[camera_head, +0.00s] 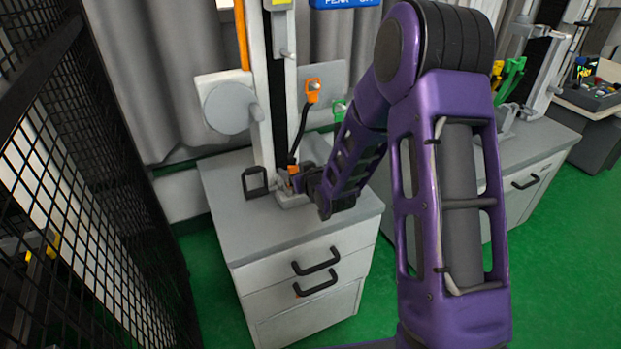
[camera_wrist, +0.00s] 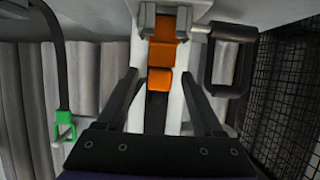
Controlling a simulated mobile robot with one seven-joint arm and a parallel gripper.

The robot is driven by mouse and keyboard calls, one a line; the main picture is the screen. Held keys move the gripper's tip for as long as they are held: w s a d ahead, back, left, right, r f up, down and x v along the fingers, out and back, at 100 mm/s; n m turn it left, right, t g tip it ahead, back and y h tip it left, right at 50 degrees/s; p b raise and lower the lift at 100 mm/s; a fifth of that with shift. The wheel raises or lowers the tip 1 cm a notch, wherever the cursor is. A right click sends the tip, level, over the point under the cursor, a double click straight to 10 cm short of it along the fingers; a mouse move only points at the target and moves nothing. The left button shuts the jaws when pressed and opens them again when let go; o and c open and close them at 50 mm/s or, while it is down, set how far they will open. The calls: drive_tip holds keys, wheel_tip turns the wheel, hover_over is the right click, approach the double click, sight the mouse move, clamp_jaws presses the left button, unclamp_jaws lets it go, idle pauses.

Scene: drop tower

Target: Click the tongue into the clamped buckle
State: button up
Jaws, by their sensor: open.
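The orange buckle (camera_wrist: 163,50) sits in the grey clamp (camera_wrist: 172,18) at the foot of the tower; it shows as a small orange patch (camera_head: 293,171) in the head view. A second orange block (camera_wrist: 160,80) lies in line with it in the wrist view, with a dark strip behind it. I cannot tell whether this block is the tongue or part of the buckle. My gripper (camera_head: 306,183) is low beside the clamp. In the wrist view its open fingers (camera_wrist: 163,80) stand either side of the orange block, with gaps on both sides.
A black loop handle (camera_wrist: 235,62) stands beside the clamp. An orange fitting (camera_head: 313,88) on a black strap and a green fitting (camera_head: 340,110) hang on the panel behind. The cabinet top (camera_head: 250,235) is clear in front. A black mesh fence (camera_head: 75,200) is at left.

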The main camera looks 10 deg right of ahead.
drive_tip(key=p+v, duration=0.1)
drive_tip(key=v, duration=1.2)
